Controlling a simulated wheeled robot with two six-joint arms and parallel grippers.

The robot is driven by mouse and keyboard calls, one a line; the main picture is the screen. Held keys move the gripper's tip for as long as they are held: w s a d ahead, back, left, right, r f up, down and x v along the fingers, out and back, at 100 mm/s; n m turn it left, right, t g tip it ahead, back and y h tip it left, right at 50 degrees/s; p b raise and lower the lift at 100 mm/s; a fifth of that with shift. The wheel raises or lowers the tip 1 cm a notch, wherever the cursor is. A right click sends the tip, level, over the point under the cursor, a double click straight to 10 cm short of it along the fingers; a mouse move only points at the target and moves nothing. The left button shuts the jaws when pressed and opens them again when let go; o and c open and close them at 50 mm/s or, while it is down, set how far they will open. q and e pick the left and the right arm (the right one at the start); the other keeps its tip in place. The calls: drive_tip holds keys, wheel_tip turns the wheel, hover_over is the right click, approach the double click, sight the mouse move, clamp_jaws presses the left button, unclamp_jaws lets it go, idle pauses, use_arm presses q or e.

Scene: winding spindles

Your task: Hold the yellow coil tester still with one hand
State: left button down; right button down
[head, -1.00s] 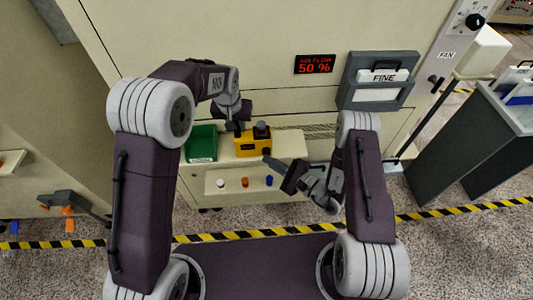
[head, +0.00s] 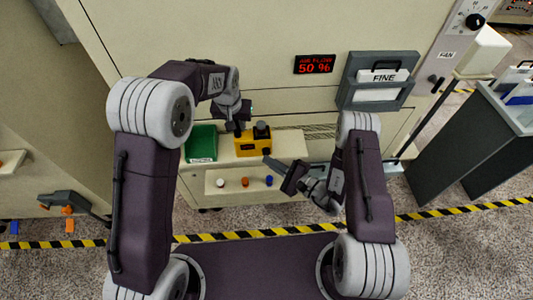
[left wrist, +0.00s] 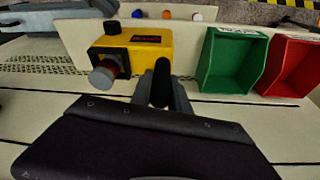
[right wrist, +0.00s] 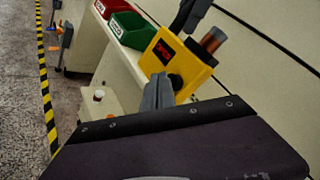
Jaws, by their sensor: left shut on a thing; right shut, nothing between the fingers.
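The yellow coil tester (head: 252,149) stands on the pale shelf by the machine. It also shows in the left wrist view (left wrist: 150,58) and the right wrist view (right wrist: 180,60), with a small red display on it. A copper-red coil (right wrist: 212,40) with a grey end sits at its black fitting; it shows in the left wrist view too (left wrist: 108,72). My left gripper (head: 238,130) is shut on the tester's edge, on the side towards the green bin. My right gripper (head: 268,160) is shut and empty, close in front of the tester.
A green bin (head: 201,144) stands left of the tester; a red bin (left wrist: 292,65) is beyond it. White, orange and blue pieces (head: 245,182) sit on a lower ledge. The machine wall carries a red readout (head: 315,64) and a grey holder marked FINE (head: 378,95).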

drive_tip(key=shift+s, duration=0.5)
drive_tip(key=s, duration=0.5)
idle(0.7)
use_arm(q)
drive_tip(key=c, duration=1.2)
unclamp_jaws()
drive_tip(key=shift+o, duration=0.2)
